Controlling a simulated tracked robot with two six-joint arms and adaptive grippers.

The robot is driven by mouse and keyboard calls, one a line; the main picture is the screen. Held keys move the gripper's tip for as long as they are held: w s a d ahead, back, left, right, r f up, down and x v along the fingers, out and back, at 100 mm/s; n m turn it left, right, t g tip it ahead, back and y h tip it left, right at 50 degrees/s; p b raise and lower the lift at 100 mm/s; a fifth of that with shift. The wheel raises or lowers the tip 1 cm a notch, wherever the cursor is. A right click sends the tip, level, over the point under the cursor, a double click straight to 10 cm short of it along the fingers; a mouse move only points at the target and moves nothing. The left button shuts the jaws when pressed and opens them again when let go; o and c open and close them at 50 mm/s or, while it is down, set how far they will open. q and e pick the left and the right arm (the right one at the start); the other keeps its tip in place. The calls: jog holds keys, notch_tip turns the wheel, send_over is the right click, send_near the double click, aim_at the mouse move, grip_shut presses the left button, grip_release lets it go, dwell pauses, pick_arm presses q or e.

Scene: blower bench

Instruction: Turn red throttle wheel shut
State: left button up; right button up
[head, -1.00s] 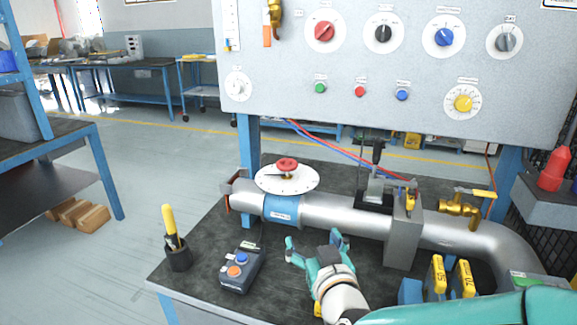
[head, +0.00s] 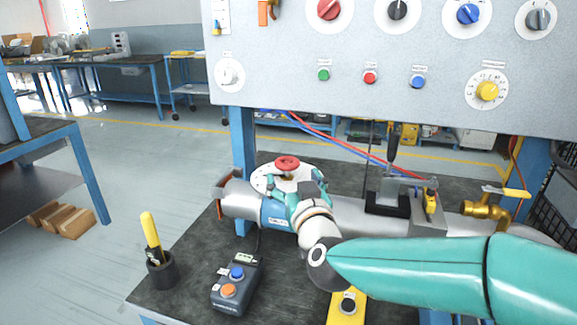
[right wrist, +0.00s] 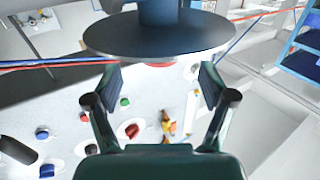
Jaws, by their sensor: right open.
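The red throttle wheel (head: 287,163) sits on a white round dial (head: 262,181) on top of the grey pipe (head: 241,199). My right gripper (head: 296,184) is open at the near side of the dial, its fingers spread left and right, and hides part of the dial and the blue pipe band (head: 274,214). In the right wrist view the dial's dark underside (right wrist: 160,40) lies between and beyond the open fingers (right wrist: 160,88). A sliver of the red wheel (right wrist: 160,65) shows at its edge. I see no contact. My left gripper is out of view.
A panel (head: 290,100) with knobs and buttons stands behind the pipe. A control box (head: 236,284) and a pen cup (head: 161,270) are on the bench at front left. A brass valve (head: 483,209) is on the right. Red and blue hoses (head: 345,146) run behind the pipe.

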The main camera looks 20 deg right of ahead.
aim_at(290, 171)
jog(key=w, duration=0.6)
jog(key=shift+w+d, duration=0.25)
jog(key=shift+d, duration=0.05)
